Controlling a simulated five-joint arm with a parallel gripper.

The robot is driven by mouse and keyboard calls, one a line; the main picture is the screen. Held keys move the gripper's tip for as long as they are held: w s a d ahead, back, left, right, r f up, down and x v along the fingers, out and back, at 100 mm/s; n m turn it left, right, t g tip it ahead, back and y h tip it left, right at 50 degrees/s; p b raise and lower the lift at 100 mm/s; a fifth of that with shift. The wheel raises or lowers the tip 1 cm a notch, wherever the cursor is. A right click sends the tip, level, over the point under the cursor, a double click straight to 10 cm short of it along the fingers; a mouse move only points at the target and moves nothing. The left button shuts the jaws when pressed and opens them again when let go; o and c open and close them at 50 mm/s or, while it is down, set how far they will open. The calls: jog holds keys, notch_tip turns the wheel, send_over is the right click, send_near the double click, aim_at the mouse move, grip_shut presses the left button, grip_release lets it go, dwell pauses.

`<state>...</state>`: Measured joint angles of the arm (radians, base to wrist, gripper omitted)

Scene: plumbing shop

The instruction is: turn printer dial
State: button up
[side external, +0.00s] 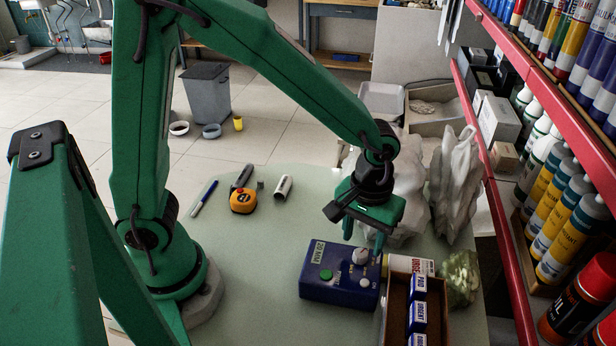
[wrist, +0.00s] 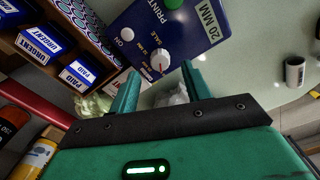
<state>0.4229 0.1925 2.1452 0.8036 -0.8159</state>
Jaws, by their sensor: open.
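The blue printer box (side external: 338,290) sits on the pale green table and carries a green button (side external: 326,274) and a white dial (side external: 360,256). In the wrist view the white dial (wrist: 160,58) has a red pointer mark and shows just beyond my fingertips. A smaller white knob (wrist: 126,34) labelled ON is beside it. My gripper (side external: 362,238) is open and empty, pointing down above the dial's end of the box. In the wrist view my gripper (wrist: 158,80) has one finger on each side below the dial; I cannot tell whether either touches it.
A wooden rack of stamps (side external: 432,310) stands right beside the printer box.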

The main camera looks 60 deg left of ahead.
aim_at(361, 253)
jog(key=shift+f, duration=1.7)
jog(key=c, duration=1)
